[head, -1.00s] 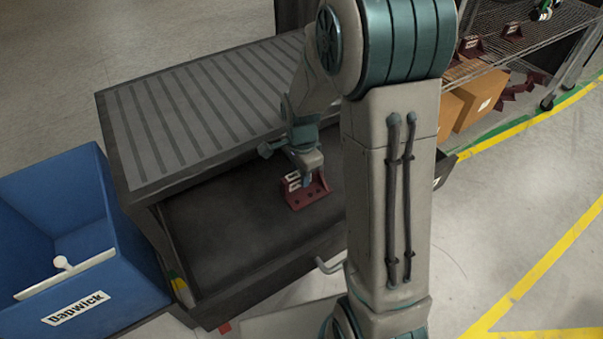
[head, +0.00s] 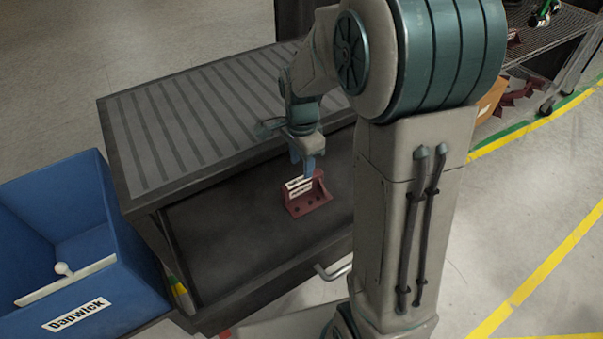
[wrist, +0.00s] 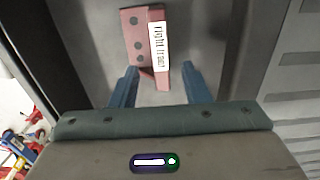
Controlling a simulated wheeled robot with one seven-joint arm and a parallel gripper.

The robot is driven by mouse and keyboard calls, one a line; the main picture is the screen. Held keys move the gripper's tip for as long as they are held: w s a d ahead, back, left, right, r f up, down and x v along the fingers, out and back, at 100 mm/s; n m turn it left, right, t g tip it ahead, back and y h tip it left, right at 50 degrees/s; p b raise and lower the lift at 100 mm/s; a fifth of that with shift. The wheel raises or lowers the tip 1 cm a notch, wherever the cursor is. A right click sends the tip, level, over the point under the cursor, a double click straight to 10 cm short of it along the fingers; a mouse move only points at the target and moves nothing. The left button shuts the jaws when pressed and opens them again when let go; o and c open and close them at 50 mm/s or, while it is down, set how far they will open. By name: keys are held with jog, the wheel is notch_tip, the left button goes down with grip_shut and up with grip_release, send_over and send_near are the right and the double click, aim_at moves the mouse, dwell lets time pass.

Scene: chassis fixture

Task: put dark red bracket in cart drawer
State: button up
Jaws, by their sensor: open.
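The dark red bracket (head: 308,196) rests on the floor of the open cart drawer (head: 225,235), in its right part, with a white label facing up. It also shows in the wrist view (wrist: 136,38), lying beyond the fingertips. My gripper (head: 303,165) is just above the bracket in the head view. In the wrist view my gripper (wrist: 160,82) has its two blue fingers spread apart, with the near end of the bracket between their tips and nothing clamped. The drawer sits under the cart's ribbed grey top (head: 205,120).
A blue bin (head: 100,230) labelled Dapwick stands left of the cart. A wire shelf (head: 545,40) with more dark red parts is at the upper right. A cardboard box (head: 491,100) sits low beside it. The left part of the drawer is empty.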

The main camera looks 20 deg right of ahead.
aim_at(302, 180)
jog(key=s+r+n+t, duration=0.1)
jog(key=s+r+n, duration=0.3)
jog(key=s+n, duration=0.3)
jog(key=s+r+n+t, duration=0.1)
jog(key=s+r+n, duration=0.3)
jog(key=s+n, duration=0.3)
jog(key=shift+s+d+r, duration=0.3)
jog(key=shift+s+d, duration=0.05)
jog(key=shift+s, duration=0.85)
